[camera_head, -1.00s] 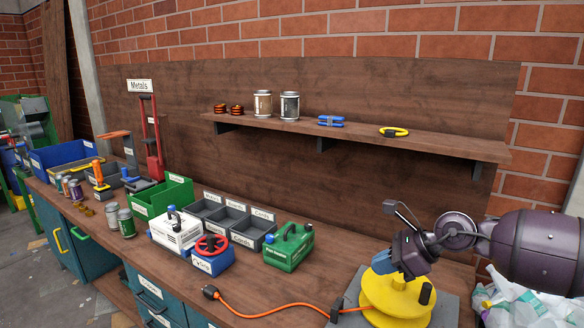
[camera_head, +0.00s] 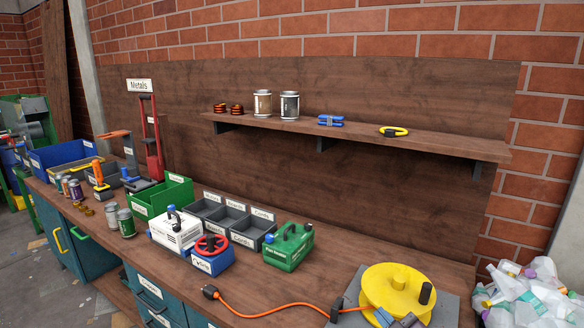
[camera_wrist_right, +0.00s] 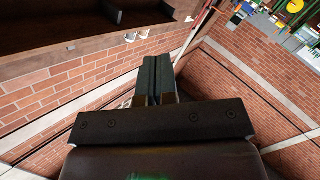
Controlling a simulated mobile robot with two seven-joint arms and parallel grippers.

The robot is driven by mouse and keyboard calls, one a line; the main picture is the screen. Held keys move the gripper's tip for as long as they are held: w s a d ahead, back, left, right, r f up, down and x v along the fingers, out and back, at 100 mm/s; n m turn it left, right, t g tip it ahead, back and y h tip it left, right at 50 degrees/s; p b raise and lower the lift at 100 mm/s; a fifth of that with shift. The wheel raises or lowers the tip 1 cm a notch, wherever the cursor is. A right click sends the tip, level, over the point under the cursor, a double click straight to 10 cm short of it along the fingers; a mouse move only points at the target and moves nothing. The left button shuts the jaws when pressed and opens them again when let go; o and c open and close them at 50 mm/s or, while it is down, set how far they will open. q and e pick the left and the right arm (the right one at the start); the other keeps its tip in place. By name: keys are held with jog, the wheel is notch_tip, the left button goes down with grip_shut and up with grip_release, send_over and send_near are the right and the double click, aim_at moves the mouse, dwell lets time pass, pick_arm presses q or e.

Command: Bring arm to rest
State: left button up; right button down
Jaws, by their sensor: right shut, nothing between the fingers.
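Most of the right arm is out of the picture. In the right wrist view its two dark fingers (camera_wrist_right: 152,82) lie together, with nothing between them. Brick walls and dark wood show beyond the fingers in that view. My left gripper is not in view.
An orange cable (camera_head: 265,312) runs from the reel along the workbench. White and clear waste (camera_head: 530,292) is piled at right. A shelf (camera_head: 440,145) juts out above.

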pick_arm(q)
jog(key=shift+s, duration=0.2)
pick_arm(e)
jog(key=s+d+f+m+g+h, duration=0.2)
jog(key=s+d+f+m+h, duration=0.1)
jog(key=s+f, duration=0.6)
jog(key=s+d+f+m+g+h, duration=0.2)
jog(key=s+d+f+m, duration=0.3)
jog(key=s+f, duration=0.5)
jog(key=s+m, duration=0.1)
jog(key=s, duration=0.3)
jog(key=shift+d+g+h, duration=0.3)
jog(key=shift+d+h, duration=0.1)
jog(key=shift+f, duration=0.1)
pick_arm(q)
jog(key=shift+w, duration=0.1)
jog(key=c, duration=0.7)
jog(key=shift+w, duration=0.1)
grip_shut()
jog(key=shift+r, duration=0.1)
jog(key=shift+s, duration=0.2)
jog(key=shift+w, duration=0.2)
